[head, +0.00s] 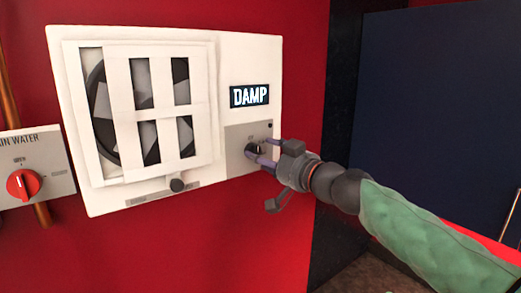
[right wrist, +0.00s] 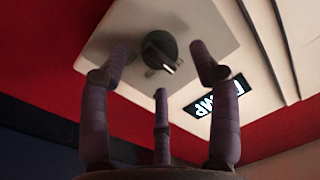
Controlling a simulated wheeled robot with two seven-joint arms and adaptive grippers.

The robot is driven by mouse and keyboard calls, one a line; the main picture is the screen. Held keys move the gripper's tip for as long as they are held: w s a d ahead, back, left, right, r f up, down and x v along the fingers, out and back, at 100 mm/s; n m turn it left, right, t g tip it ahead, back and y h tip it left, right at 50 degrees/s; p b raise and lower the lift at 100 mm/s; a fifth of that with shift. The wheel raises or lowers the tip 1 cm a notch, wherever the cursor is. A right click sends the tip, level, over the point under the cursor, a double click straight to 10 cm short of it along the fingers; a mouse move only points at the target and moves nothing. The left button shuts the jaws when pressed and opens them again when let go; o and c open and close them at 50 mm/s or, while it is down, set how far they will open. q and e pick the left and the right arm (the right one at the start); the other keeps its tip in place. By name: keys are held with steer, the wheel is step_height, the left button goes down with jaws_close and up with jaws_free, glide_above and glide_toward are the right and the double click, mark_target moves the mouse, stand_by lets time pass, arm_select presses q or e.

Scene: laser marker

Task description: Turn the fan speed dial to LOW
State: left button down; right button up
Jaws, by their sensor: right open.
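The fan speed dial (head: 252,150) is a dark round knob on a grey plate at the lower right of the white fan unit (head: 258,60). It also shows in the right wrist view (right wrist: 158,48), with a pale pointer mark toward its lower right; its labels are too small to read. My right gripper (head: 264,151) is open at the dial, its purple fingers pointing at the plate. In the right wrist view its three fingers (right wrist: 160,65) are spread around the dial's front, with visible gaps to the knob. My left gripper is not in view.
A display (head: 249,96) reading DAMP sits above the dial. A red rotary handle (head: 23,185) is on a separate plate at far left. A dark blue panel (head: 440,100) stands at right.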

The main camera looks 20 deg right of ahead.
steer(key=shift+x, duration=0.95)
steer(key=c, duration=1.1)
steer(key=shift+c, duration=0.2)
